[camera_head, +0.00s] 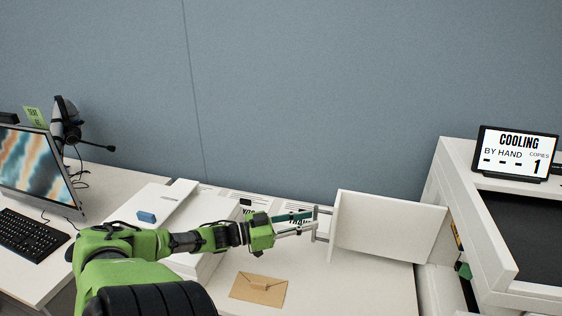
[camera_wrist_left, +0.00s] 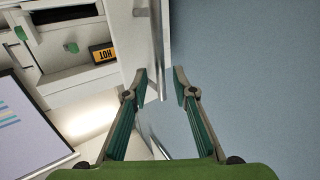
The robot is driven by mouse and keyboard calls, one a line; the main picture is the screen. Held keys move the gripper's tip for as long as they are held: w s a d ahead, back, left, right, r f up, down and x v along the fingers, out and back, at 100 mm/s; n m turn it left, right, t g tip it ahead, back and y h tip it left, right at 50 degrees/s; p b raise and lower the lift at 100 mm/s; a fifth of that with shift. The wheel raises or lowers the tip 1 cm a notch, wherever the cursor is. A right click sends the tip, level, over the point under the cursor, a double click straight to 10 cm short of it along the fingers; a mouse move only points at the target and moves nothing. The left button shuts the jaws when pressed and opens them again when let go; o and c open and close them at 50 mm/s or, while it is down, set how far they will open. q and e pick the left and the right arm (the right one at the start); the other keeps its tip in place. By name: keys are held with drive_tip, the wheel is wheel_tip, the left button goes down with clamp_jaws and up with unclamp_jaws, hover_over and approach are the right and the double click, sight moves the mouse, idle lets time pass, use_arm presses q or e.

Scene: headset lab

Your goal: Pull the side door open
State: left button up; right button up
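The side door (camera_head: 385,230) is a white panel on the left side of the white machine (camera_head: 478,235). It stands swung out, and the machine's inside shows at its right end. A grey metal bar handle (camera_head: 319,222) is at its free left end. My left gripper (camera_head: 314,220) is at this handle. In the left wrist view the fingers (camera_wrist_left: 160,82) are apart, with the handle bar (camera_wrist_left: 158,45) between their tips and gaps visible on both sides. The door panel (camera_wrist_left: 125,30) also shows there. My right gripper is in neither view.
A sign reading COOLING (camera_head: 516,153) stands on top. A brown envelope (camera_head: 259,289) lies on the table below my arm. A monitor (camera_head: 35,170), keyboard (camera_head: 30,235) and headset (camera_head: 70,122) are at left.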

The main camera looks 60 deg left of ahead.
use_arm(q)
drive_tip(key=v, duration=0.9)
idle(0.5)
